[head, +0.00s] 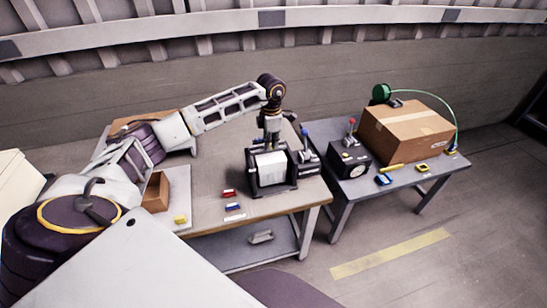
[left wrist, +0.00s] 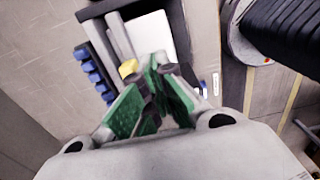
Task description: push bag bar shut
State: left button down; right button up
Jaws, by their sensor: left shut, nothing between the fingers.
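The bag device (head: 270,187) is a dark frame with a white bag or sheet (head: 270,168) on its front, standing on the wooden bench. My left gripper (head: 272,139) points down just above and behind it, shut and empty. In the left wrist view, the gripper (left wrist: 158,70) has green finger pads close together, with the white sheet (left wrist: 152,37) beyond them. A grey bar (left wrist: 120,37) runs beside the sheet, with a yellow piece (left wrist: 128,68) near its end. I cannot tell whether the fingers touch the bar, or how far it is closed. My right gripper is not in view.
On the wooden bench (head: 208,212) lie a red item (head: 229,193) and a blue item (head: 233,207). A brown bin (head: 156,191) stands to the left. On the grey table at right are a cardboard box (head: 405,132) and a black box (head: 350,161). The bench's front area is mostly clear.

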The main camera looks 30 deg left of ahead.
pick_arm(q)
jog(key=shift+r+p, duration=1.05)
jog(key=shift+r, duration=1)
